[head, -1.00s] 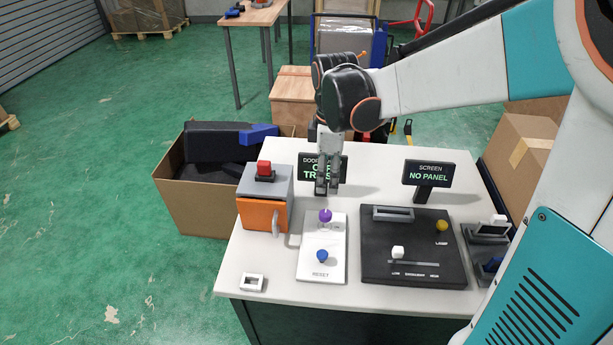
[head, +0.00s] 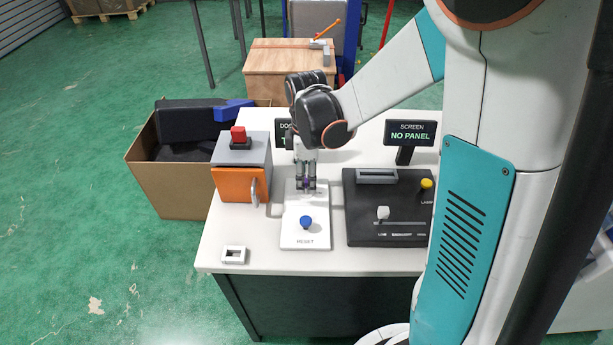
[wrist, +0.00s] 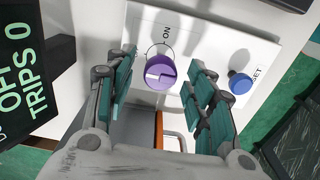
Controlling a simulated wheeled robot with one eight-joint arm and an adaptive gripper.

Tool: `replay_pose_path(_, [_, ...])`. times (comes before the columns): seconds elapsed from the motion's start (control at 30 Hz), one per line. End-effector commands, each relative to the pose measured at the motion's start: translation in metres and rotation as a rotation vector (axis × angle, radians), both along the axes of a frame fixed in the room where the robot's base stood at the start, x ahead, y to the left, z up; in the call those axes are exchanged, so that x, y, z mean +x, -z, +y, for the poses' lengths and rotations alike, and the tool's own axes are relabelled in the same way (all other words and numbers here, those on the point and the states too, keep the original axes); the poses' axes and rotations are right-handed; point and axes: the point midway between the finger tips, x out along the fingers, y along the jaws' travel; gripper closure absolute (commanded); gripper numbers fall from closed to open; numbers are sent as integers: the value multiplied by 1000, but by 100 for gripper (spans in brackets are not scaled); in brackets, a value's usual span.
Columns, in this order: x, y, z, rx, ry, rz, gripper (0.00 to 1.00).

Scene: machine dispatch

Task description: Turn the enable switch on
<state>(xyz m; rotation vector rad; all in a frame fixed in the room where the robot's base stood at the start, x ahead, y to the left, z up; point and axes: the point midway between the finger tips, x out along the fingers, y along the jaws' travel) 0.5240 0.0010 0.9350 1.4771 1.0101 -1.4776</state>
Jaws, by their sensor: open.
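The enable switch is a purple round knob (wrist: 160,74) on a white panel (head: 318,235), with an ON mark and an arc printed beside it in the wrist view. A light line on the knob's face does not point at the ON mark. My gripper (wrist: 163,92) is open, with its teal-padded fingers on either side of the knob; I cannot tell whether they touch it. In the head view my gripper (head: 306,186) hangs over the panel and mostly hides the knob. A blue reset button (head: 306,222) stands on the same panel and also shows in the wrist view (wrist: 240,83).
An orange and grey box (head: 238,185) with a red button stands left of the panel. A black control board (head: 372,228) and a NO PANEL screen (head: 411,134) stand to the right. The door sign (head: 283,136) is partly hidden behind my gripper. A small white frame (head: 234,255) lies front left.

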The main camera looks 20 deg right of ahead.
Motion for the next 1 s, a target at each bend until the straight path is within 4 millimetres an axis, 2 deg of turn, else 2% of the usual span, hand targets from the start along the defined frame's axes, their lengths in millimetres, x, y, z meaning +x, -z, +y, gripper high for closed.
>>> replay_pose_path(0.17, [0,0,0,0,0,0,51])
replay_pose_path(0.27, [0,0,0,0,0,0,69])
replay_pose_path(0.37, [0,0,0,0,0,0,91])
replay_pose_path(0.4, [0,0,0,0,0,0,95])
replay_pose_path(0.77, [0,0,0,0,35,0,95])
replay_pose_path(1.0, [0,-1,0,0,168,0,95])
